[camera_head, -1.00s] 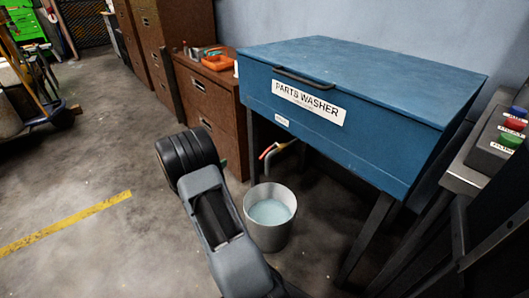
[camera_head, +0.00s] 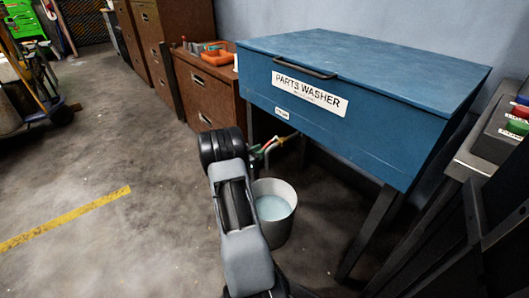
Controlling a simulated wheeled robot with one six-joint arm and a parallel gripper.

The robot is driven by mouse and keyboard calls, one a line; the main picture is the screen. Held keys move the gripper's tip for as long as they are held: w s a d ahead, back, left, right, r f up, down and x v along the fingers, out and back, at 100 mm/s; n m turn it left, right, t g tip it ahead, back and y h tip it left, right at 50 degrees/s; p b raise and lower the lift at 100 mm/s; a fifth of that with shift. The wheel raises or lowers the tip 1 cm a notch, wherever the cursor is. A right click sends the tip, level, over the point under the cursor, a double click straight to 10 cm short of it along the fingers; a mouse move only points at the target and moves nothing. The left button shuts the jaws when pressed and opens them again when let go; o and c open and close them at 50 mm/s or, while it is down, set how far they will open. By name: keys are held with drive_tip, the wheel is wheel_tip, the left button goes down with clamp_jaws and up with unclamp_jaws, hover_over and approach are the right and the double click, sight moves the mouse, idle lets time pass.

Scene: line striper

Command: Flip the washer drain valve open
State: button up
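The blue parts washer (camera_head: 340,112) stands on dark legs against the wall, with its lid down. Its drain valve (camera_head: 284,139) is a small tap low under the front left of the tank. Its reddish handle (camera_head: 268,146) shows just right of my wrist, small and partly covered; its exact angle is unclear. My arm's dark wrist hides most of my gripper (camera_head: 257,151); only a small greenish part shows close to the handle. I cannot tell whether they touch or whether the fingers are open.
A grey bucket (camera_head: 275,213) with pale liquid stands on the floor below the valve, partly behind my arm. Brown drawer cabinets (camera_head: 205,90) stand to the left, with an orange tray (camera_head: 215,56) on top. A control box (camera_head: 497,135) is at right. Open floor lies left.

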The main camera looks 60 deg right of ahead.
drive_tip(key=shift+x, duration=1.2)
drive_tip(key=shift+c, duration=0.4)
clamp_jaws()
